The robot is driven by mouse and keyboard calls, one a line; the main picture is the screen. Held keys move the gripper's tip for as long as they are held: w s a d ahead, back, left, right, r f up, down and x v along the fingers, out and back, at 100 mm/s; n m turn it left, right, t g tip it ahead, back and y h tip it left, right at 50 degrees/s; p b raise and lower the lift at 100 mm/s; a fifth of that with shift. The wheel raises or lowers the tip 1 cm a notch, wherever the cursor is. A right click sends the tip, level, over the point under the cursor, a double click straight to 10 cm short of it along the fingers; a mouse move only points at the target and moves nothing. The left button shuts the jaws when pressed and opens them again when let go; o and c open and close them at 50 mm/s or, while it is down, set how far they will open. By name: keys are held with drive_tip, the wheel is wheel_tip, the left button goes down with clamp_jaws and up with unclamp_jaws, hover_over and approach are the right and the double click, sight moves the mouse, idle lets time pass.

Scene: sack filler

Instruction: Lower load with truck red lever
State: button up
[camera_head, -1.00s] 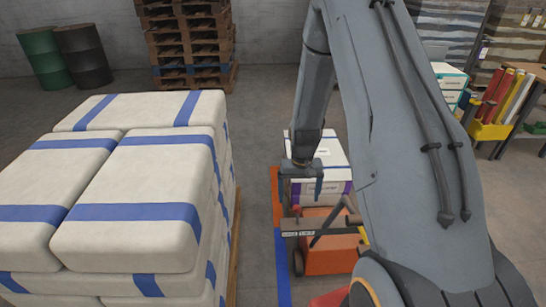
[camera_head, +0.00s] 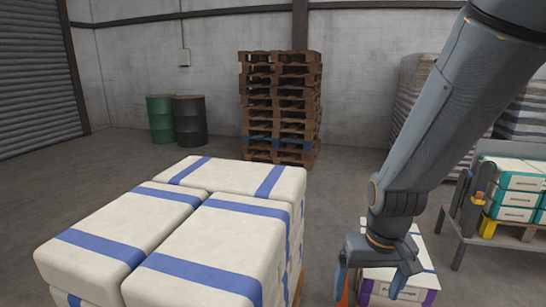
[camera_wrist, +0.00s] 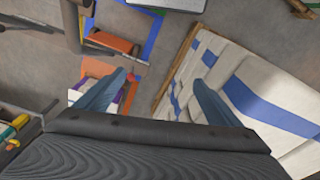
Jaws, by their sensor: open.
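My gripper (camera_head: 372,284) is open and empty, pointing down at the right of the head view. In the wrist view its two blue-grey fingers (camera_wrist: 158,78) are spread with floor between them. A white box with purple bands (camera_head: 398,288) shows just behind the gripper in the head view. The orange truck (camera_wrist: 112,41) is at the upper left of the wrist view, with dark bars beside it. A small red spot (camera_wrist: 131,76) shows by the left fingertip; I cannot tell whether it is the red lever. In the head view the truck is mostly out of frame.
A pallet of white sacks with blue bands (camera_head: 205,265) stands close on the left and fills the right of the wrist view. A rack with teal-and-white boxes (camera_head: 515,185) is at the right. Stacked pallets (camera_head: 280,110) and drums (camera_head: 190,120) stand behind, with clear floor between.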

drive_tip(key=shift+s+a+r, duration=0.25)
drive_tip(key=shift+s, duration=0.35)
drive_tip(key=shift+s+a+r, duration=0.2)
drive_tip(key=shift+s+r, duration=0.05)
drive_tip(key=shift+s, duration=0.3)
drive_tip(key=c, duration=1.3)
drive_tip(key=shift+w+f+n, duration=0.2)
drive_tip(key=shift+w+n, duration=0.05)
drive_tip(key=shift+n, duration=0.25)
drive_tip(key=c, duration=0.3)
drive_tip(key=shift+w+f+n+b, duration=0.3)
drive_tip(key=shift+w+f+n, duration=0.65)
drive_tip(key=shift+n, duration=0.15)
clamp_jaws()
drive_tip(key=w+a+f+n+g+h+b, duration=0.1)
drive_tip(key=w+f+n+h, duration=0.3)
drive_tip(key=w+f+n, duration=0.9)
wheel_tip(320, 180, down, 3)
drive_tip(key=n+b, duration=0.1)
drive_tip(key=n, duration=0.3)
drive_tip(key=shift+r+h, duration=0.15)
drive_tip(key=shift+h, duration=0.15)
drive_tip(key=shift+w, duration=0.1)
